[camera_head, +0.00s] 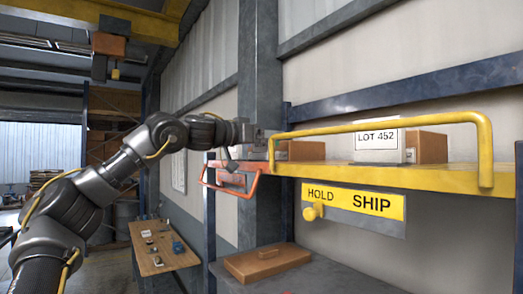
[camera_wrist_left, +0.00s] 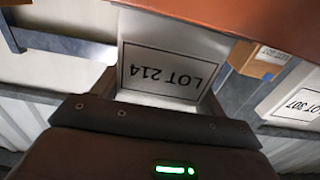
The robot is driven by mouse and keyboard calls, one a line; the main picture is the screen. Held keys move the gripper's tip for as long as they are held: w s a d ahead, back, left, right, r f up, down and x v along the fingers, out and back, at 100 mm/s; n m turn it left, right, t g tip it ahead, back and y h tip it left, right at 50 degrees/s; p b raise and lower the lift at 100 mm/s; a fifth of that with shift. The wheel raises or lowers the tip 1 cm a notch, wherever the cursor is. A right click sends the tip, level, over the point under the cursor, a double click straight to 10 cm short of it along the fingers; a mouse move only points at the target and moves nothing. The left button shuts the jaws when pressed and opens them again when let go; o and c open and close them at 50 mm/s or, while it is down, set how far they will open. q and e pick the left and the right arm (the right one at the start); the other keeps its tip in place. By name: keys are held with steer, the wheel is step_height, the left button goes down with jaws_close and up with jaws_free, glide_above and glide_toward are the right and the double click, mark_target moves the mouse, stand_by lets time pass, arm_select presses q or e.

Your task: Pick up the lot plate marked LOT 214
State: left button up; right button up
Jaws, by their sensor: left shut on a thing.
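The white lot plate marked LOT 214 (camera_wrist_left: 170,68) shows upside down in the left wrist view, with black print in a black frame. It sits between the jaws of my left gripper (camera_head: 264,138), which is shut on it. In the head view this gripper is at the left end of the yellow-edged shelf, and the plate's label cannot be made out there. My right gripper is not in view.
A LOT 452 plate (camera_head: 377,142) stands before a brown box on the shelf (camera_head: 400,175), behind a yellow rail (camera_head: 390,122). A HOLD/SHIP sign (camera_head: 365,205) hangs below. A LOT 307 plate (camera_wrist_left: 300,104) shows at the wrist view's right. An orange bar (camera_head: 250,190) is below my gripper.

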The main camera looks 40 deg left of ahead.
arm_select(q)
step_height(320, 180, up, 10)
steer(key=b, duration=0.1)
stand_by(0.6)
